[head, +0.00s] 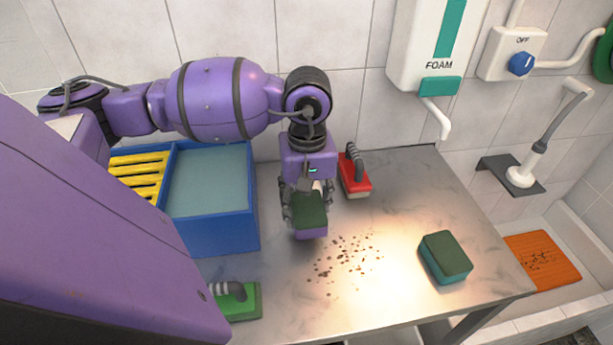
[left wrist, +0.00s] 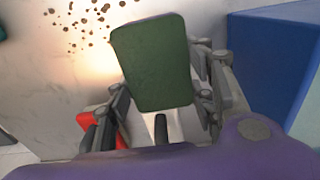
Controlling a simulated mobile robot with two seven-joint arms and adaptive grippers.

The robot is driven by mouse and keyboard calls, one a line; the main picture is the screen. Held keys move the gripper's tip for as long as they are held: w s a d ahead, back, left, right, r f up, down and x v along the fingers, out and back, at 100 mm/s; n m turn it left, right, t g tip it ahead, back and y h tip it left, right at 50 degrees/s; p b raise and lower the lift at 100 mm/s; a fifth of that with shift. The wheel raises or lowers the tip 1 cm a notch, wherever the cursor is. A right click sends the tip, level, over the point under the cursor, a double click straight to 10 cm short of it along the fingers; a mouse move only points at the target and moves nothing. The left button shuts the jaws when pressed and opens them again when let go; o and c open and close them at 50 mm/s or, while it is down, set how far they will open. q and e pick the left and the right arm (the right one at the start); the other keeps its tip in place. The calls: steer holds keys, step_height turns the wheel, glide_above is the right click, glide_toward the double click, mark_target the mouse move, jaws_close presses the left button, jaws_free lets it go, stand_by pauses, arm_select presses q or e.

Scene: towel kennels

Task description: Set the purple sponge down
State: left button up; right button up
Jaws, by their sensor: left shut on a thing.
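The purple sponge (head: 311,233) has a dark green top face and a purple side. My left gripper (head: 308,205) points down and is shut on it, over the metal table (head: 290,290). In the left wrist view the sponge's green face (left wrist: 153,65) fills the middle, between the fingers of my left gripper (left wrist: 165,100). I cannot tell whether the sponge's underside touches the table. My right gripper is in neither view.
Brown specks (head: 345,260) lie right of the sponge. A teal sponge (head: 445,257), a red brush (head: 354,178) and a green brush (head: 240,300) stand on the table. A blue bin (head: 220,235) is at left. A sink (head: 575,312) is at right.

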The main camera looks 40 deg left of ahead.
mark_target(307, 213)
arm_select(q)
steer(key=shift+w+a+f, duration=0.2)
steer(key=shift+w+f, duration=0.1)
steer(key=shift+f, duration=0.15)
step_height(307, 213, down, 3)
steer(key=shift+w+a+f, duration=0.1)
steer(key=shift+w+f, duration=0.05)
steer(key=shift+f, duration=0.2)
steer(key=o, duration=0.8)
